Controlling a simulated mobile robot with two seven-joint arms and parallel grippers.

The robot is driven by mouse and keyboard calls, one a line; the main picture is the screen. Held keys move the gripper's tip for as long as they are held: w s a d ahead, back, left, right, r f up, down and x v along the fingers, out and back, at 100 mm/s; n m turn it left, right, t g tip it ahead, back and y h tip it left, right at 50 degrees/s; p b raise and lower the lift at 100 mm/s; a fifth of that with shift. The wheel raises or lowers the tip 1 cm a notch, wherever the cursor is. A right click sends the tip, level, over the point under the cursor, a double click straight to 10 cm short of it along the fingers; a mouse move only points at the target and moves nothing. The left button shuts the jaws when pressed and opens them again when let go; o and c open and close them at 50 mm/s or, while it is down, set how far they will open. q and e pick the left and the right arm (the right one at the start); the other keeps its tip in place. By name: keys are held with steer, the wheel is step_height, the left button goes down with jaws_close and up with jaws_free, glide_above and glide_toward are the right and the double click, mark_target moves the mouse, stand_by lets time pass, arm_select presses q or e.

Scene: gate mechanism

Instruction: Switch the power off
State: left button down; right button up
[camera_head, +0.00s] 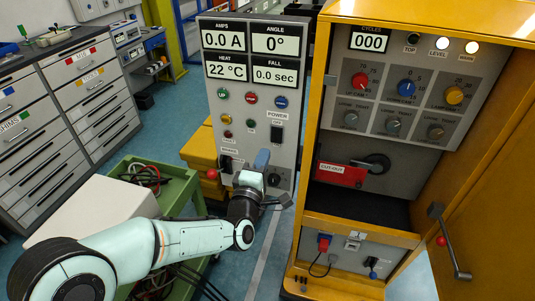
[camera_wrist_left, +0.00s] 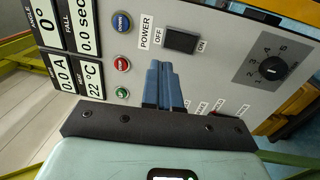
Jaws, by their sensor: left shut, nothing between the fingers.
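The power switch is a black rocker on the grey control panel (camera_head: 245,115). In the wrist view the switch (camera_wrist_left: 181,40) sits between the labels OFF and ON, under the word POWER. It also shows in the head view (camera_head: 277,133), just above my left fingertips. I cannot tell which side of the rocker is pressed. My left gripper (camera_head: 262,157) is in front of the panel, below the switch. In the wrist view its blue fingers (camera_wrist_left: 160,66) are shut together and empty, with tips just short of the switch in the picture. My right gripper is not in view.
A yellow cabinet (camera_head: 312,160) with knobs, a red CUT-OUT plate (camera_head: 341,174) and an open door stands right of the panel. A green cart (camera_head: 178,192) is at the left. A rotary knob (camera_wrist_left: 272,68) and colored buttons (camera_wrist_left: 122,64) are near the switch.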

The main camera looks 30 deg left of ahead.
arm_select(q)
steer(key=s, duration=0.2)
steer(key=s+d, duration=0.1)
steer(key=s, duration=0.1)
steer(key=shift+r, duration=0.35)
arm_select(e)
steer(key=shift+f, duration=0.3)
arm_select(q)
steer(key=shift+f, duration=0.1)
